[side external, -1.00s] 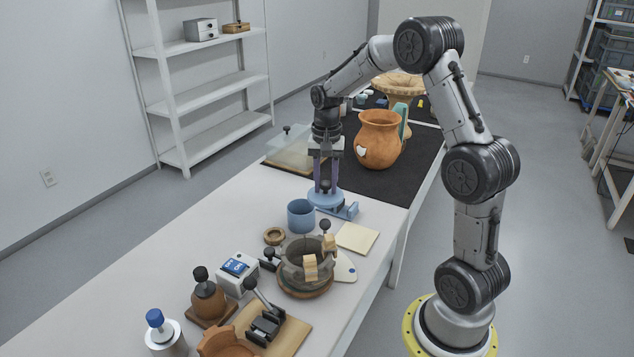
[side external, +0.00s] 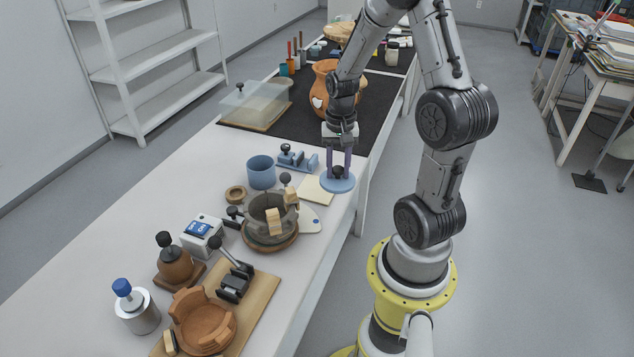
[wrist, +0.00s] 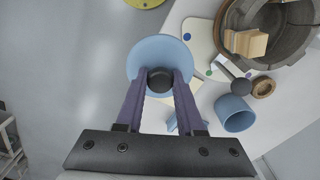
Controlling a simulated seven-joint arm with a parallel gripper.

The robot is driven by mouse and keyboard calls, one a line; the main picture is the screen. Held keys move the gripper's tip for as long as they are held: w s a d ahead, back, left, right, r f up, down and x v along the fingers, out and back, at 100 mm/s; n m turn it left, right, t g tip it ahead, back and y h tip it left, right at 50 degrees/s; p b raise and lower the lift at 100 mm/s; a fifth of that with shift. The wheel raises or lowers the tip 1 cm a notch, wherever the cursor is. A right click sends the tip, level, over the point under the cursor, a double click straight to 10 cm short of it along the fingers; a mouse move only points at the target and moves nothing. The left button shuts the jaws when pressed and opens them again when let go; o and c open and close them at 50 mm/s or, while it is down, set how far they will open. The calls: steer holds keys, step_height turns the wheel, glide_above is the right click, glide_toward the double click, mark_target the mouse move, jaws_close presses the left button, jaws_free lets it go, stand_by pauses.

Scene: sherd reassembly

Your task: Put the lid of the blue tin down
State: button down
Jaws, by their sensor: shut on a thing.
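The lid (side external: 338,182) is a flat light-blue disc with a dark knob. My gripper (side external: 340,170) points down and is shut on the knob, with the lid level beneath it. In the wrist view, the lid (wrist: 160,48) shows below my gripper (wrist: 160,80), with the dark knob between the fingers. The lid overlaps the table's right edge in the picture, and I cannot tell its height. The open blue tin (side external: 261,174) stands upright on the white table to the left, apart from the lid. The tin also shows in the wrist view (wrist: 236,116).
A cream square pad (side external: 312,192) lies beside the lid. A blue clamp-like fixture (side external: 297,161) is behind it. A dark bowl with wooden clips (side external: 267,232) and a wooden ring (side external: 235,194) stand nearer. The white table (side external: 185,205) has free room left of the tin.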

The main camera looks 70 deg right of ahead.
steer(key=w+d+f, duration=0.3)
steer(key=w+d, duration=0.2)
glide_above(317, 188)
steer(key=f, duration=0.5)
steer(key=shift+s+a, duration=0.2)
steer(key=shift+s, duration=0.1)
steer(key=shift+w+d+f, duration=0.3)
steer(key=shift+w+f, duration=0.1)
steer(key=shift+f, duration=1.55)
steer(key=shift+f, duration=0.2)
steer(key=c, duration=0.5)
jaws_free()
steer(key=shift+s, duration=0.1)
